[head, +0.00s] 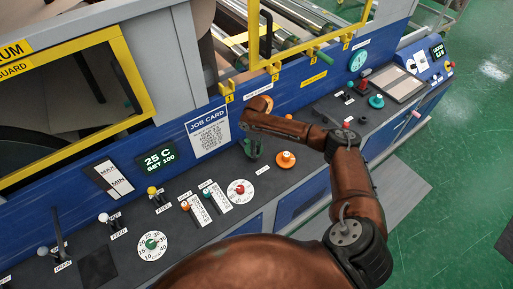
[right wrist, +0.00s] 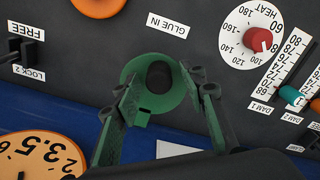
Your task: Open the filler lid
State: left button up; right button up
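A round green disc (right wrist: 158,104) with a dark round centre lies on the grey panel beside the GLUE IN label in the right wrist view. It looks like the filler lid. I cannot tell whether its dark centre is a knob or an opening. My right gripper (right wrist: 162,84) is over it, with the two green fingers apart, one on each side of the dark centre. I cannot tell whether they touch it. In the head view my right gripper (head: 252,150) points down at the panel and hides most of that spot. My left gripper is not in view.
An orange knob (head: 286,160) is close to the right gripper. A red-centred dial (head: 240,191), sliders and small levers fill the panel to the left. The job card (head: 208,131) and yellow guard frame (head: 128,75) rise behind.

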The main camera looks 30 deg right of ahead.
jog(key=shift+f, duration=0.15)
grip_shut()
dwell(0.4)
